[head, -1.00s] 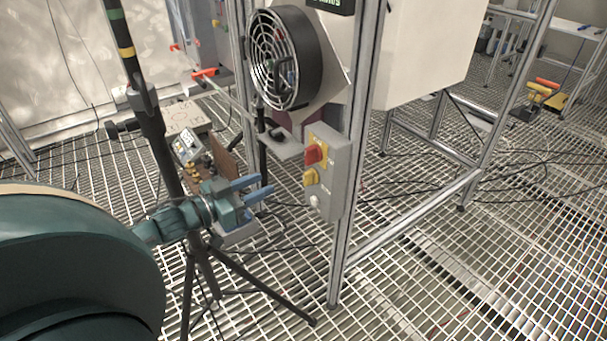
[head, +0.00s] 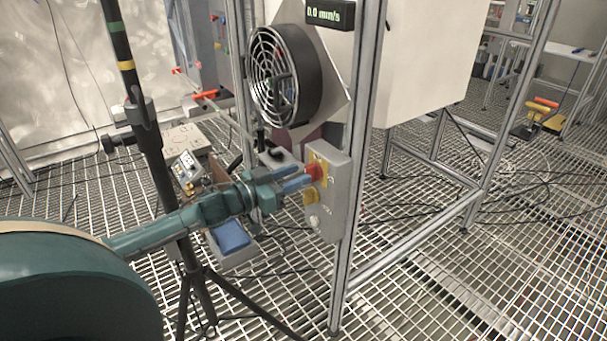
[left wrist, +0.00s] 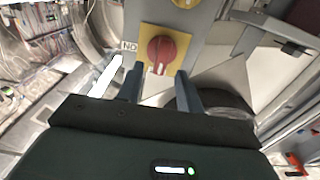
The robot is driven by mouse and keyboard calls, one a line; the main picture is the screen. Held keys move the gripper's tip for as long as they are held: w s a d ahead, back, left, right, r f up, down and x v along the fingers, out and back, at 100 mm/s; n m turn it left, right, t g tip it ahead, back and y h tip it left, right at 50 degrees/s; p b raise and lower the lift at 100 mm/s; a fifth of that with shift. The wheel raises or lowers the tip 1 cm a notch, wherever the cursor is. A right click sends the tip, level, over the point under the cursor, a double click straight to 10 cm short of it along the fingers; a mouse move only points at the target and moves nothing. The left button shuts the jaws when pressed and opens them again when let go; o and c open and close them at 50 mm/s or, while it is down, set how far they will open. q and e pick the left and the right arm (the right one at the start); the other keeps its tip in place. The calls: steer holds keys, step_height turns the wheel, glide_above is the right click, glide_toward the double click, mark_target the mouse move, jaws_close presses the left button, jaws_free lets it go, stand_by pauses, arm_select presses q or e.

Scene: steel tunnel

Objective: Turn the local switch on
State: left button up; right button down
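The switch box (head: 333,205) is a grey box on a metal frame post. It carries a red rotary knob (head: 315,171) on a yellow plate, with a yellow knob (head: 311,197) below it. In the left wrist view, the red knob (left wrist: 162,52) with its yellow plate (left wrist: 181,38) lies straight ahead, with a small lettered label (left wrist: 129,46) beside the plate. My left gripper (head: 298,180) is open and right at the red knob. Its two fingers (left wrist: 160,84) stand apart on either side of the knob's line; contact cannot be told. My right gripper is out of view.
A caged fan (head: 275,80) and a display reading 0.0 mm/s (head: 330,14) sit above the box. A blue-topped box (head: 232,238) is on the grating below. The grating at right is mostly open.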

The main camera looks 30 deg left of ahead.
arm_select(q)
steer(key=shift+x, duration=1.45)
steer(key=shift+c, duration=0.2)
jaws_close()
